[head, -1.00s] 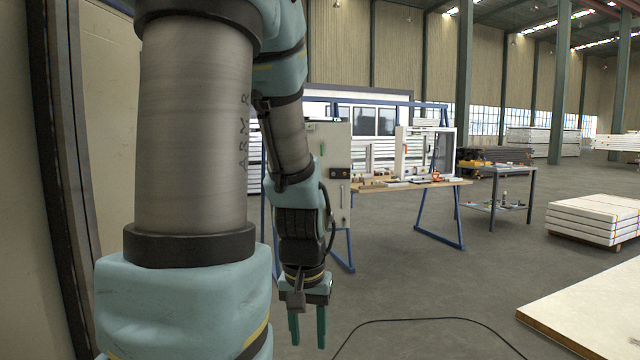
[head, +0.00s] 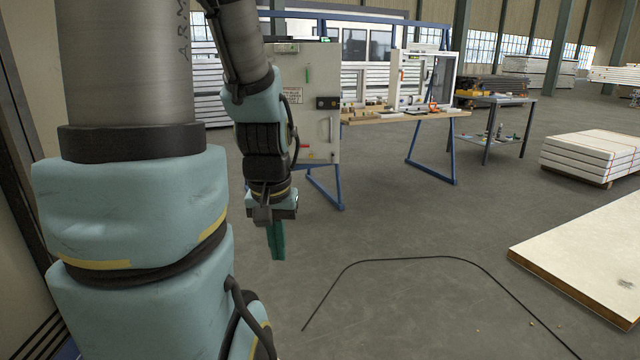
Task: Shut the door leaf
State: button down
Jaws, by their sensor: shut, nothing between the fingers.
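A tall pale panel with a dark edge strip (head: 22,165) stands at the far left, close to me and partly cut off by the picture. I cannot tell for sure whether it is the door leaf or its frame, nor how far the leaf stands open. My gripper (head: 277,241) points down, left of the middle, with its green fingers together. It is empty and apart from the panel, with my arm's thick links between them in the picture. My arm hides part of the panel.
A pale cabinet (head: 318,115) stands behind my gripper, beside a workbench (head: 400,116) with a white window frame (head: 428,75). A black cable (head: 400,259) lies on the floor. A large pale board (head: 590,250) lies at the right. The floor between is mostly clear.

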aim_at(318, 127)
jog(key=i, duration=1.65)
jog(key=i+j, duration=0.1)
jog(key=i, duration=1.55)
jog(key=i+z, duration=0.1)
jog(key=i, duration=1.5)
